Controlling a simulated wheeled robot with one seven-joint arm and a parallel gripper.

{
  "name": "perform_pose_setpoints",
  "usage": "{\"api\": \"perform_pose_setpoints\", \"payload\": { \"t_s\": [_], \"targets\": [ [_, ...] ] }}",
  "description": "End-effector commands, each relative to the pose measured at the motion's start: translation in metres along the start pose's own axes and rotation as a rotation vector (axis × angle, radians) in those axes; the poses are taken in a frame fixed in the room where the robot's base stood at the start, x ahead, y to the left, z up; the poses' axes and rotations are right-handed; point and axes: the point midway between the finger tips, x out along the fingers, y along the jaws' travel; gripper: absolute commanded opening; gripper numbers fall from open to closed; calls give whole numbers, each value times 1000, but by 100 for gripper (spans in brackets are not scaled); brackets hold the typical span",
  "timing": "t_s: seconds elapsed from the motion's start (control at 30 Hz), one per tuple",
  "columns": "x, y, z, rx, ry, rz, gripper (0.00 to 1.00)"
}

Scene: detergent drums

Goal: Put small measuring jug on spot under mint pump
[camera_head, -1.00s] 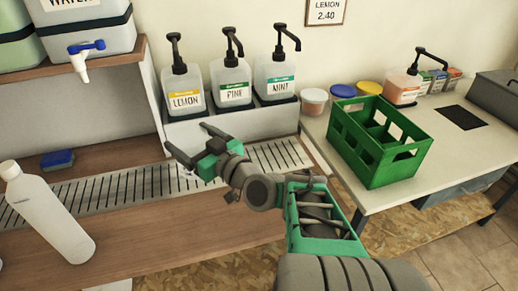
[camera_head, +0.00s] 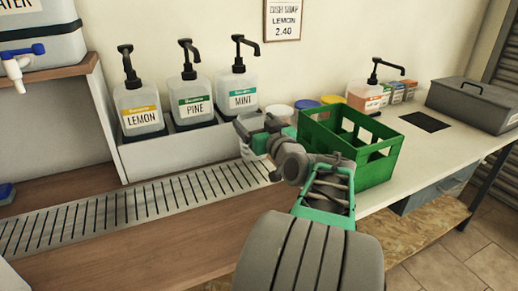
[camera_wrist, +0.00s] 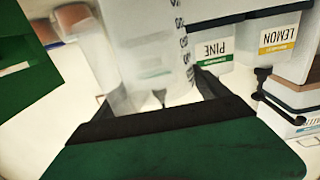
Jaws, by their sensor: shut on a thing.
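My gripper (camera_wrist: 155,104) is shut on a clear measuring jug (camera_wrist: 150,55) with dark graduation marks, which fills the middle of the wrist view. In the head view my gripper (camera_head: 258,128) is in front of the mint pump's lower right side, and only a pale bit of the jug (camera_head: 247,152) shows below it. The mint pump (camera_head: 241,95) has a green label and stands at the right end of a white rack, beside the pine pump (camera_head: 194,104) and lemon pump (camera_head: 139,112). The spot under the mint pump is partly hidden by my arm.
A slotted metal drip tray (camera_head: 150,207) runs along the counter in front of the rack. A green crate (camera_head: 375,168) stands close to the right of my gripper on a white table (camera_head: 440,150). Lidded tubs sit behind it. A grey box (camera_head: 474,104) is farther right.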

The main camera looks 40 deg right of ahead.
Motion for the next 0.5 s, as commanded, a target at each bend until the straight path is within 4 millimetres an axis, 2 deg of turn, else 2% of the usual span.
{"api": "perform_pose_setpoints", "payload": {
  "t_s": [0.03,0.1,0.33,0.5],
  "targets": [
    [8,6,21,7,-6,-1,25],
    [17,13,34,6,-5,-2,25],
    [33,26,56,3,-3,-1,25],
    [33,26,85,3,-3,-1,25]
  ]
}}
